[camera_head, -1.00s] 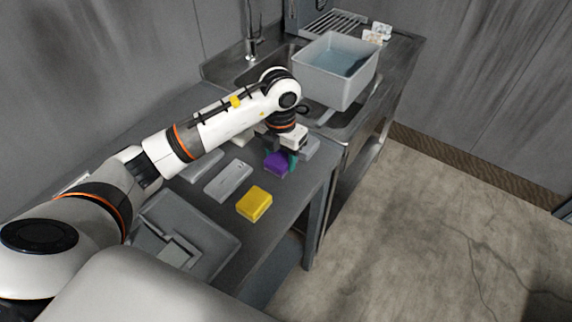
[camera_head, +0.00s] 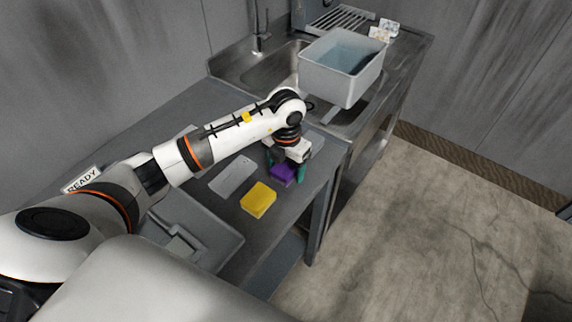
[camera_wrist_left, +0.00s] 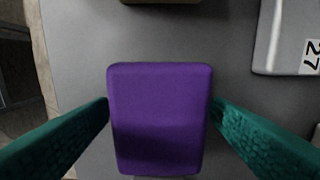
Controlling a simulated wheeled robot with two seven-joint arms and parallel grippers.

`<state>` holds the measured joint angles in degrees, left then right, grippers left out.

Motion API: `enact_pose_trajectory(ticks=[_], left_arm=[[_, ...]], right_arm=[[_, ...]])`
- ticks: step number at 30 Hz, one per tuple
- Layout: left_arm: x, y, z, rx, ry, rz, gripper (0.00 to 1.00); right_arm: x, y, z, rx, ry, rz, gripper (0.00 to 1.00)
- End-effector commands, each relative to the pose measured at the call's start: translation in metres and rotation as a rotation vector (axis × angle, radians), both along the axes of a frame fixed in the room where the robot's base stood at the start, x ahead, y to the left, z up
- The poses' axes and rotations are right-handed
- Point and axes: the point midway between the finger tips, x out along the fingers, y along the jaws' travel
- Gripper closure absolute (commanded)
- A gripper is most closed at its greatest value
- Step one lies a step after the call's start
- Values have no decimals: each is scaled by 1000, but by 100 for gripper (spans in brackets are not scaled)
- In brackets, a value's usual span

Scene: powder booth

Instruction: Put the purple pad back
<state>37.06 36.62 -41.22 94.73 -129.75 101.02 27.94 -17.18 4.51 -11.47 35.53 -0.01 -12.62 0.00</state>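The purple pad (camera_head: 282,173) is between the teal fingers of my left gripper (camera_head: 286,171), near the right edge of the grey table. In the left wrist view the purple pad (camera_wrist_left: 160,115) fills the middle, and the fingertips of the left gripper (camera_wrist_left: 160,108) meet its two long sides. The gripper looks shut on it. The pad is low over the table; I cannot tell whether its underside touches. My right gripper is not in view.
A yellow block (camera_head: 258,200) lies just in front of the pad. A flat grey piece (camera_head: 232,176), marked 27 in the wrist view (camera_wrist_left: 288,40), lies to its left. A grey tray (camera_head: 228,246) is at the front. A water tub (camera_head: 345,85) stands by the sink (camera_head: 268,66).

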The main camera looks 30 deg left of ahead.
Motion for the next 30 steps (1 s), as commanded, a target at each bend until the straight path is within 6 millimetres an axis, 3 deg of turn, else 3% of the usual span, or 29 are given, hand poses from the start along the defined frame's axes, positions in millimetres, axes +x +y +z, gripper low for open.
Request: enact_pose_trajectory(ticks=[11, 24, 30], left_arm=[[1, 0, 13, -1, -4, -1, 28], [1, 0, 102, 0, -5, 0, 28], [0, 0, 121, 1, -2, 0, 28]], right_arm=[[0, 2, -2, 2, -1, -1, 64], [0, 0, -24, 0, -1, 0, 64], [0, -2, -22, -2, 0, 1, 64]])
